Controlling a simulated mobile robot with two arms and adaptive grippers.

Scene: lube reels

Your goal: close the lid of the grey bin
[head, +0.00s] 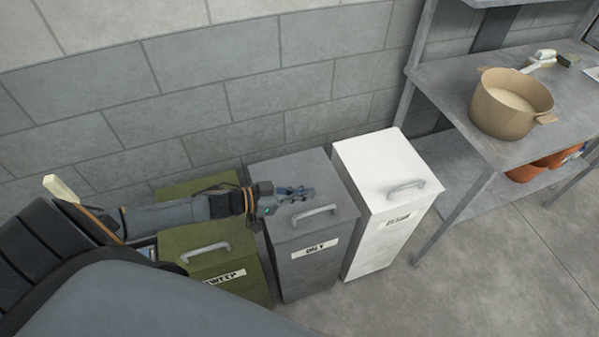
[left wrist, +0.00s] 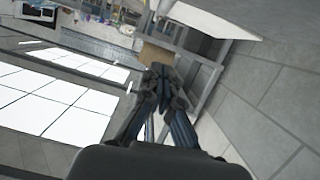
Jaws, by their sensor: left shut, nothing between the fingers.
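The grey bin (head: 312,268) stands between a green bin and a white bin, against the block wall. Its grey lid (head: 325,188) lies flat on top and looks closed, with a handle (head: 314,211) near the front edge. My left gripper (head: 305,193) is over the lid, behind the handle; I cannot tell whether it touches the lid. Its fingers are together and empty, and they also show in the left wrist view (left wrist: 162,75). My left forearm crosses above the green bin and hides part of it. My right gripper is not in view.
The green bin (head: 238,264) is on the left, partly under my arm. The white bin (head: 382,165) is close on the right. A metal shelf (head: 440,80) with a tan pot (head: 500,117) stands farther right. The floor (head: 500,270) in front of the shelf is clear.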

